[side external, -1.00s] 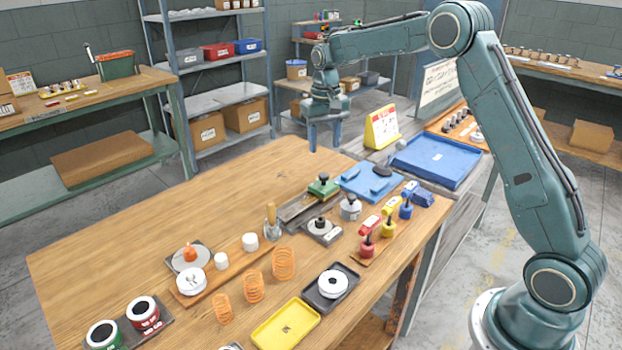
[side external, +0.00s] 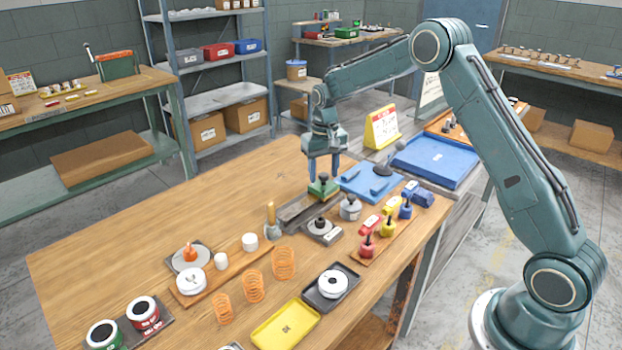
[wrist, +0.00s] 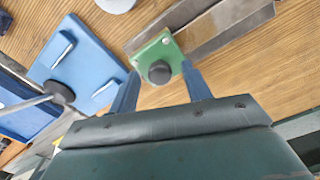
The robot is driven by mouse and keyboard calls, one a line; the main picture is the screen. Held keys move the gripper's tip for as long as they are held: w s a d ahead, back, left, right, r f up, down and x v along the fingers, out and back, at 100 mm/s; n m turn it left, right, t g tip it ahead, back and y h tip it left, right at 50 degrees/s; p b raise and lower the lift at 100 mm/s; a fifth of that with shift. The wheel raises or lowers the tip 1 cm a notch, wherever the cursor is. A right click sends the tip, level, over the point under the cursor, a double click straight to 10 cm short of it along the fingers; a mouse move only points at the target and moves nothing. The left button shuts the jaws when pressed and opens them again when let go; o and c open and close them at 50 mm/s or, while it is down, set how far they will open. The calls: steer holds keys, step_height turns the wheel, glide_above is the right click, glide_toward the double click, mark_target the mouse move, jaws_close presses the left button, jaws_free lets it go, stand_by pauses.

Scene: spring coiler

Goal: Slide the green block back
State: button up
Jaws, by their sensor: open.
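The green block (side external: 323,187) with a black knob on top sits at the far end of a grey metal rail (side external: 296,211) on the wooden bench. In the wrist view the green block (wrist: 157,56) and its dark knob show just beyond the fingertips, with the rail (wrist: 225,25) running off to the upper right. My gripper (side external: 324,174) is open and points down at the block. Its blue fingers stand on either side of the knob in the side view; whether they touch the block I cannot tell.
A blue fixture plate (side external: 368,183) with a dark knob and lever is close to the right of the block. A round grey-topped part (side external: 350,208) and colored knobs on a wooden strip (side external: 372,250) stand nearer the front.

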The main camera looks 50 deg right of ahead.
jaws_close()
steer(key=a, duration=1.3)
steer(key=shift+a, duration=0.1)
jaws_free()
steer(key=shift+a, duration=0.1)
steer(key=shift+r, duration=0.15)
step_height(320, 180, up, 14)
steer(key=shift+f, duration=0.2)
